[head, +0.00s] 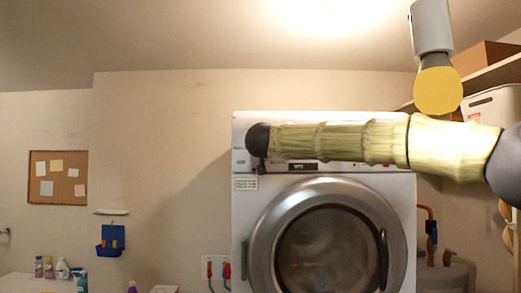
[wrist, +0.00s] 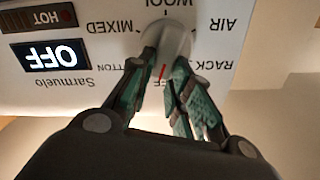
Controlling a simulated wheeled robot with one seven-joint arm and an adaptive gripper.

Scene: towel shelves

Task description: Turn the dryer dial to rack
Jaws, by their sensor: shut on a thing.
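The white dryer (head: 243,215) stands ahead in the head view, with a round grey-rimmed door. Its control panel (wrist: 95,75) fills the upper part of the wrist view, upside down, with the words WOOL, MIXED, AIR, RACK and COTTON around the dial (wrist: 176,42). The dial is a pale round knob. A red mark (wrist: 163,72) shows at its near edge, by RACK and COTTON, partly between the fingers; its exact setting is hard to tell. My gripper (wrist: 165,75) is shut on the dial, one finger on each side. In the head view my arm's dark end covers the dial.
A lit OFF display (wrist: 57,55) and a HOT label (wrist: 40,19) sit beside the dial. My arm crosses the panel above the door. A wooden shelf with a cardboard box (head: 484,57) is at upper right. Bottles (head: 62,268) stand at lower left.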

